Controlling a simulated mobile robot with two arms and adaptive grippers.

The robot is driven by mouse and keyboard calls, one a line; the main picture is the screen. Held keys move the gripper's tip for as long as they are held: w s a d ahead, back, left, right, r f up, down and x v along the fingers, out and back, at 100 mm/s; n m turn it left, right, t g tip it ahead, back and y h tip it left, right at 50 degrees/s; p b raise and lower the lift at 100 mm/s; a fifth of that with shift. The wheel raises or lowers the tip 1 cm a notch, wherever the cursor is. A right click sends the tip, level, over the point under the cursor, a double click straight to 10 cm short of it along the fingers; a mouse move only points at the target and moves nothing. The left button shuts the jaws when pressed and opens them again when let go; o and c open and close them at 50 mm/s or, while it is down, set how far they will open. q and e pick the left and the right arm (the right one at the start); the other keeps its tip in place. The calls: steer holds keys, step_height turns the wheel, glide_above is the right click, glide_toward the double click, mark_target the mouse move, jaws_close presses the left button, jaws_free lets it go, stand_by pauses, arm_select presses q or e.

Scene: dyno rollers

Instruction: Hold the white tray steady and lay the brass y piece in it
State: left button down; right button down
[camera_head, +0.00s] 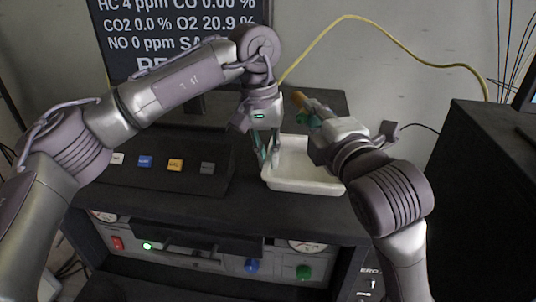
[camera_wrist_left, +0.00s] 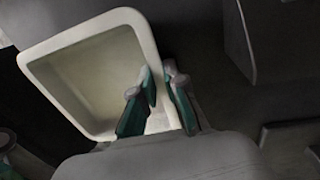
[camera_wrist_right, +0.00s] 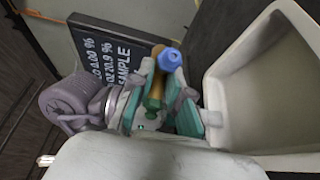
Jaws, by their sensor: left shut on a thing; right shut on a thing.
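The white tray (camera_head: 303,186) sits on the dark console top in the head view. It also shows in the left wrist view (camera_wrist_left: 84,30) and at the right of the right wrist view (camera_wrist_right: 262,85). My left gripper (camera_head: 268,156) is shut on the tray's left wall, with one finger inside and one outside (camera_wrist_left: 160,88). My right gripper (camera_head: 312,120) is shut on the brass y piece (camera_head: 301,100), near the tray's back edge. In the right wrist view the piece (camera_wrist_right: 156,88) sits between the green finger pads, with a blue end (camera_wrist_right: 169,59). The tray's visible floor looks empty.
A dark readout screen (camera_head: 180,35) stands behind. A sloped button box (camera_head: 160,178) is left of the tray. A black cabinet (camera_head: 475,190) stands at the right. A yellow hose (camera_head: 350,18) runs along the wall. Gauges and knobs are on the console front.

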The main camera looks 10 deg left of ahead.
steer(key=shift+r, duration=0.1)
steer(key=n+g, duration=0.1)
steer(key=g, duration=0.1)
steer(key=d+r+n+g+y, duration=0.1)
steer(key=g, duration=0.1)
steer(key=d+r+n+g+y, duration=0.1)
steer(key=g, duration=0.1)
steer(key=shift+n, duration=0.4)
steer(key=s+f+n+g, duration=0.1)
steer(key=s, duration=0.1)
steer(key=s+f+n+g, duration=0.1)
steer(key=s+g, duration=0.1)
steer(key=s+f+n+g, duration=0.1)
steer(key=s+f+g, duration=0.1)
steer(key=shift+s+d+n, duration=0.1)
steer(key=shift+d+n, duration=0.15)
steer(key=shift+n, duration=0.15)
steer(key=shift+f, duration=0.3)
glide_above(319, 175)
steer(key=shift+f, duration=2.35)
